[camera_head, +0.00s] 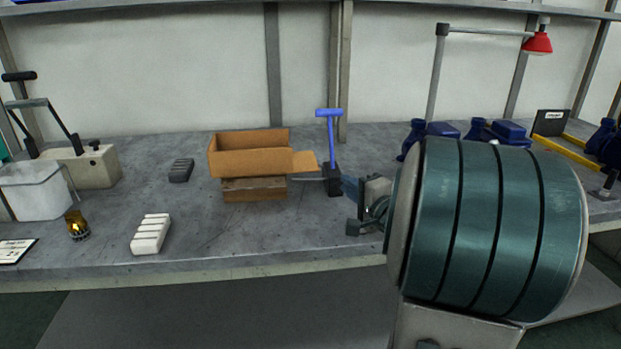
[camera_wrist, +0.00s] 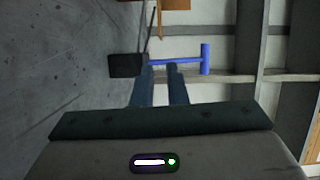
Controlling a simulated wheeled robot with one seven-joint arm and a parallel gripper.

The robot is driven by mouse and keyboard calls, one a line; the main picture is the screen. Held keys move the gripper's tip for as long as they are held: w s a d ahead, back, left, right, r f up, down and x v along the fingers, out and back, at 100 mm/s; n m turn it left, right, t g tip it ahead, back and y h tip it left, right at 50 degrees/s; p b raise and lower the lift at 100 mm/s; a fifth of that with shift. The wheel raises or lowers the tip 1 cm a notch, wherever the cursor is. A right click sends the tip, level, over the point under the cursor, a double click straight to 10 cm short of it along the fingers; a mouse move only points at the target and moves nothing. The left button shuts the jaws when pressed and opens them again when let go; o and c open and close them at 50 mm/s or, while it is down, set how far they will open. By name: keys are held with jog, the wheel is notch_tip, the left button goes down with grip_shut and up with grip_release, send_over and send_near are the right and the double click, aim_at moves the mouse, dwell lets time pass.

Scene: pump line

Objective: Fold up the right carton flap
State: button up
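The carton (camera_head: 250,162) is an open brown box on a wooden block, in the middle of the bench. Its right flap (camera_head: 305,161) sticks out sideways to the right, roughly level. My gripper (camera_head: 347,187) is to the right of the flap and a little nearer the front, apart from it. In the wrist view the two blue fingers of my gripper (camera_wrist: 162,70) stand a small gap apart with nothing seen between them. A brown part of the carton (camera_wrist: 176,4) shows at the top edge there; most of the carton is out of that view.
A blue T-handle (camera_head: 329,130) on a black base (camera_head: 333,180) stands close behind my fingertips, right of the flap; the handle also shows in the wrist view (camera_wrist: 205,58). A dark block (camera_head: 181,170) and a white ribbed block (camera_head: 151,234) lie left, with clear bench between.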

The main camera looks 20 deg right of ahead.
aim_at(304, 161)
jog(key=shift+f, duration=0.2)
jog(key=shift+w+y, duration=0.2)
jog(key=shift+y, duration=0.1)
jog(key=w+b, duration=0.1)
jog(key=w, duration=0.3)
jog(key=w+a+b, duration=0.1)
jog(key=w, duration=0.3)
jog(key=w+b, duration=0.1)
jog(key=w, duration=0.4)
jog(key=shift+w+a+r+b, duration=0.1)
jog(key=shift+a+b, duration=0.15)
jog(key=shift+b, duration=0.1)
grip_shut()
jog(key=shift+r, duration=0.1)
